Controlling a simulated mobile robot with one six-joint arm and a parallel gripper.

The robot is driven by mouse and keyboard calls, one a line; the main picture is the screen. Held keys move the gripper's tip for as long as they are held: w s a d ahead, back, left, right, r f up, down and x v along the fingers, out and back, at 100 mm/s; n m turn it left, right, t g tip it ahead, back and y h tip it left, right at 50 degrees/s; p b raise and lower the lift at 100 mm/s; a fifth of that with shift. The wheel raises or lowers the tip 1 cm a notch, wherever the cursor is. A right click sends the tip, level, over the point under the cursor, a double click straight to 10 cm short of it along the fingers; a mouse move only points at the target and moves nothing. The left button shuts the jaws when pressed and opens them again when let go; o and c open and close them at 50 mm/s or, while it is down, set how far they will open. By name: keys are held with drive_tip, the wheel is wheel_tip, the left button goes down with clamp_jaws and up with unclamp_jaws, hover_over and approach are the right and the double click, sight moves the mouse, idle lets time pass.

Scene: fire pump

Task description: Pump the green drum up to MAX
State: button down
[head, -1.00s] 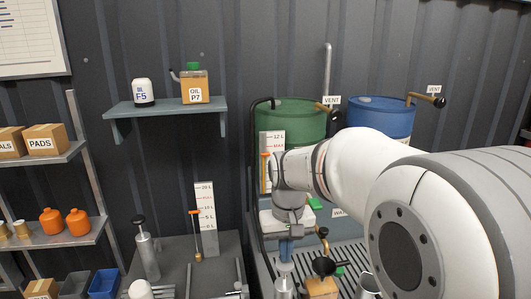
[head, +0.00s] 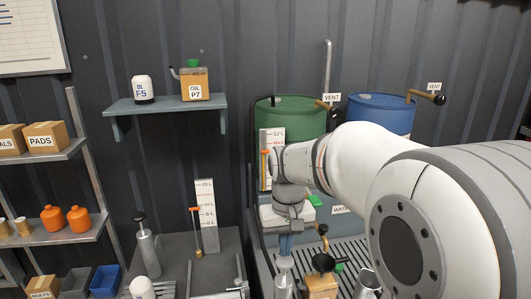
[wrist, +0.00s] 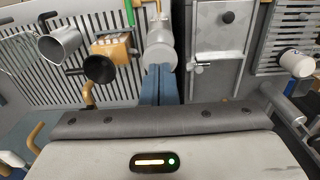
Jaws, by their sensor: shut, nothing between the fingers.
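The green drum (head: 290,118) stands at the back wall, partly hidden by my arm. In front of it is a white gauge board (head: 275,143) marked 12 L, with a red mark below that. The top of its orange indicator (head: 264,153) is a little below the red mark; its lower part is partly hidden. My gripper (head: 286,251) points down, blue fingers shut and empty, above a silver cylinder (head: 284,278). In the wrist view the fingers (wrist: 158,72) meet or overlap the silver cylinder (wrist: 160,48); I cannot tell whether they touch.
A blue drum (head: 380,112) stands right of the green one. A brown vent handle (head: 322,104) is by the green drum. A black funnel (wrist: 100,68) and a metal cup (wrist: 60,45) are close to my gripper. Another gauge (head: 207,205) and a black-knobbed pump (head: 147,250) stand left.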

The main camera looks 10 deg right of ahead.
sight(285, 259)
drive_tip(key=shift+f, duration=0.1)
idle(0.3)
drive_tip(key=shift+f+b, duration=2.4)
drive_tip(key=shift+f, duration=0.8)
drive_tip(key=shift+r, duration=0.1)
drive_tip(key=shift+r+p, duration=2.55)
drive_tip(key=shift+r, duration=0.7)
drive_tip(key=shift+f, duration=0.2)
drive_tip(key=shift+f+b, duration=2.5)
drive_tip(key=shift+f, duration=0.75)
drive_tip(key=shift+r, duration=0.1)
drive_tip(key=shift+r+p, duration=2.6)
drive_tip(key=shift+r, duration=0.7)
